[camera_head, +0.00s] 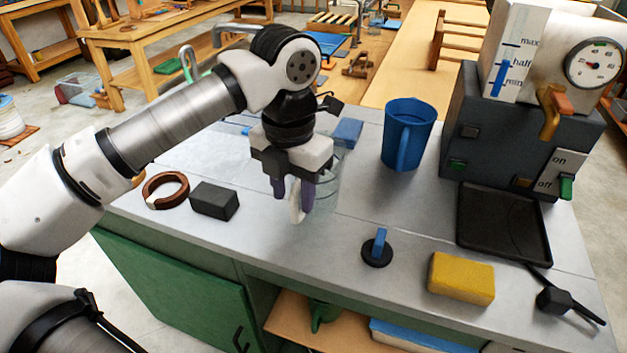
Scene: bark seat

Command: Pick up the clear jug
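The clear jug (328,192) stands on the grey worktop, a see-through vessel that is hard to make out against the surface. A pale handle (296,207) shows on its near left side. My gripper (293,194) points down at the jug's left side and covers part of it. Its two dark purple fingers are apart, one on each side of the handle, with the right finger closer to it. A gap shows by the left finger, and I see no firm grip on the handle.
A blue mug (407,135) stands right of the jug. A black block (215,200) and a brown ring (166,190) lie to the left. A blue-handled black disc (377,248), a yellow sponge (461,278) and a black tray (503,225) lie to the right, before a dark machine (500,135).

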